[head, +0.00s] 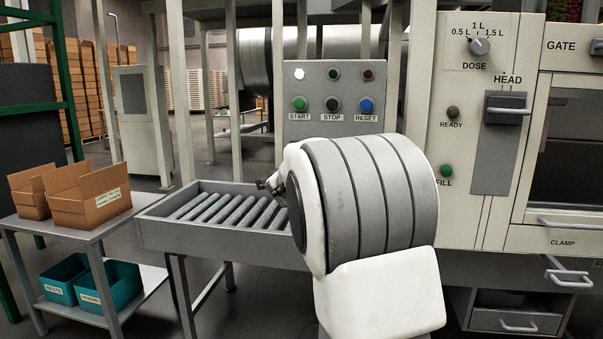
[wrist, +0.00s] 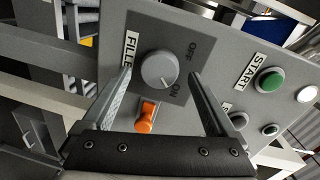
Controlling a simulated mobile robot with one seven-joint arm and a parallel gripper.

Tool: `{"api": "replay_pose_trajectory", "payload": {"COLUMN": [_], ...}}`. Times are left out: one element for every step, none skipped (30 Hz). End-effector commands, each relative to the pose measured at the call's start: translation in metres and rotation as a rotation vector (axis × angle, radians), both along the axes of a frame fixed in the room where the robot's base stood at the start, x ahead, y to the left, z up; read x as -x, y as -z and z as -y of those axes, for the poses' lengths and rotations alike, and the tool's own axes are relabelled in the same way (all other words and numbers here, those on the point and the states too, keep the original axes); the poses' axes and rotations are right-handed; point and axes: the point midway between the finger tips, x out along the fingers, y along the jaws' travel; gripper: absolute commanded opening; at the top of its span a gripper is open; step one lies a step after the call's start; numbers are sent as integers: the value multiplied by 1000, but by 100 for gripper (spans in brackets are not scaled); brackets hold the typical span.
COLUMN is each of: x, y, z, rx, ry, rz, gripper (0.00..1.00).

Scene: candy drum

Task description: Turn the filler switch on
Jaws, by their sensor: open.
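The filler switch (wrist: 159,70) is a round grey knob on a dark plate marked OFF and ON, beside a partly covered label starting "FILLE". It shows in the wrist view; I do not see it in the head view, where my arm blocks part of the machine. My gripper (wrist: 159,73) is open, with one finger on each side of the knob in the picture. I cannot tell whether the fingers touch it.
An orange part (wrist: 147,116) sits just below the knob, between my fingers in the picture. The green START button (wrist: 270,80) is to the right. The button panel (head: 333,100) stands above the roller conveyor (head: 160,233). The DOSE knob (head: 480,46) is farther right.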

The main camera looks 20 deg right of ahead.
Motion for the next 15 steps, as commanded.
{"api": "replay_pose_trajectory", "payload": {"x": [6,10,15,20,25,32,37,43,50,55,61,68,73,79,86], "y": [-2,-2,-3,-4,-5,-6,-6,-7,-8,-9,-9,-10,-11,-11,-12], "z": [-5,-7,-11,-15,-19,-23,-26,-30,-35,-38,-42,-47,-51,-55,-59], "rx": [-1,-1,0,-1,-1,-1,-2,-1,-1,-2,-2,-1,-2,-1,-1], "ry": [-2,-3,-3,-4,-5,-4,-4,-4,-4,-4,-4,-4,-5,-5,-5], "rz": [0,0,1,0,1,1,0,0,1,1,1,1,0,1,0], "gripper": [92,92,92,92,92,92,92,92,92,92,92,92,92,92,92]}}
